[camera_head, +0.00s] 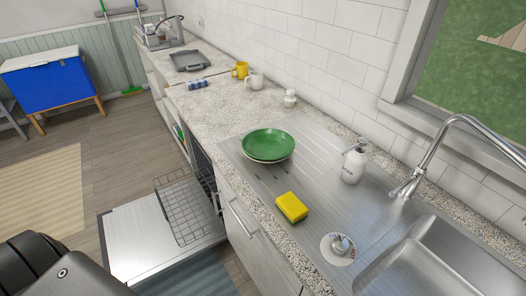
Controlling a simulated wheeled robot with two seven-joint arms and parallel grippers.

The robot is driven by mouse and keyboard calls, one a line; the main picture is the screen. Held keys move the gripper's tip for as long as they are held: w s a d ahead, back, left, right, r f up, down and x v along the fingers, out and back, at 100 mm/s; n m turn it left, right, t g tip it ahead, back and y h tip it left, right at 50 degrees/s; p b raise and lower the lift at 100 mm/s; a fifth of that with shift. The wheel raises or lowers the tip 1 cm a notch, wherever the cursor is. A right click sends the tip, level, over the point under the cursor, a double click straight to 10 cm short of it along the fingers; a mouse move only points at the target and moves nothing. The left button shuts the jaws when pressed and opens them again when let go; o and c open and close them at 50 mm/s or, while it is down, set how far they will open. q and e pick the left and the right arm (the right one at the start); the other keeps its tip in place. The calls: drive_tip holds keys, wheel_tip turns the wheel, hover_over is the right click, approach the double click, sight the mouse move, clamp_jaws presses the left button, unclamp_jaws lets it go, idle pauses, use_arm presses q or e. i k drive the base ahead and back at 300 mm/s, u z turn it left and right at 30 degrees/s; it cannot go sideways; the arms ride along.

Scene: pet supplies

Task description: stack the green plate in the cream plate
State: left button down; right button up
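The green plate (268,143) lies on the ribbed steel drainboard area beside the sink. A thin pale rim of the cream plate (264,161) shows under its near edge, so the green plate appears to sit in or on the cream plate. Most of the cream plate is hidden by the green one. A dark part of my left arm shows at the lower left, away from the plates. Neither of my grippers is in view, and nothing of mine touches the plates.
A yellow sponge (291,207) lies nearer the counter edge. A soap dispenser (354,163) stands right of the plates, before the sink (450,262) and faucet (440,150). The dishwasher door (135,240) is open with its rack (185,208) out. Mugs (254,79) stand farther back.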

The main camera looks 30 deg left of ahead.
sight(263, 144)
drive_tip(key=k, duration=0.5)
drive_tip(key=u, duration=2)
drive_tip(key=i, duration=1.75)
drive_tip(key=z, duration=3.15)
